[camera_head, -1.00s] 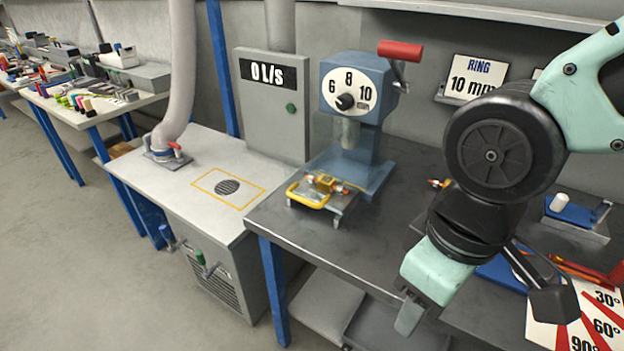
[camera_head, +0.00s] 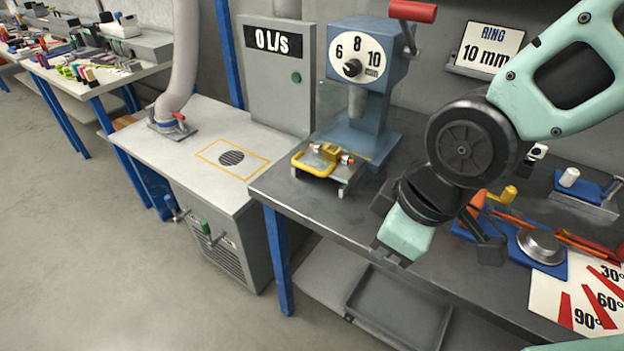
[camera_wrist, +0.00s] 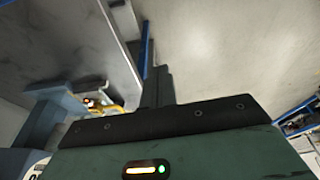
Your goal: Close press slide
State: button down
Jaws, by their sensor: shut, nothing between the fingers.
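The press (camera_head: 368,108) is a blue machine with a white dial reading 6, 8, 10 and a red-handled lever. Its slide (camera_head: 322,165), with a yellow looped handle (camera_head: 308,166), sticks out in front of the press, near the table's front edge. My gripper (camera_head: 393,258) is shut and empty, to the right of the slide and at the table's front side, apart from it. In the wrist view the shut fingers (camera_wrist: 158,85) point away over the floor. The yellow handle (camera_wrist: 108,108) and part of the press (camera_wrist: 55,100) show to their left.
The dark table (camera_head: 300,200) has a lower shelf with a grey tray (camera_head: 400,305). A blue fixture with a metal disc (camera_head: 540,245) and orange tools lie right of my arm. A white bench (camera_head: 215,135) with a hose stands left. Open floor lies in front.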

aim_at(325, 151)
jog(key=w+a+f+n+t+y+b, duration=0.35)
jog(key=w+f+n+t+y, duration=0.2)
jog(key=w+n, duration=0.2)
jog(key=w+a+f+n+t+y+b, duration=0.2)
jog(key=w+f+n+t+y+b, duration=0.3)
jog(key=n, duration=0.4)
jog(key=shift+t+h, duration=0.35)
jog(key=shift+t, duration=0.4)
jog(key=w+a, duration=0.1)
jog(key=w, duration=0.2)
jog(key=w+a, duration=0.2)
jog(key=w, duration=0.2)
jog(key=w+a, duration=0.1)
jog(key=w, duration=0.2)
jog(key=shift+w+a+r, duration=0.2)
jog(key=shift+w+a, duration=0.1)
jog(key=shift+w+d, duration=0.25)
jog(key=shift+w, duration=0.3)
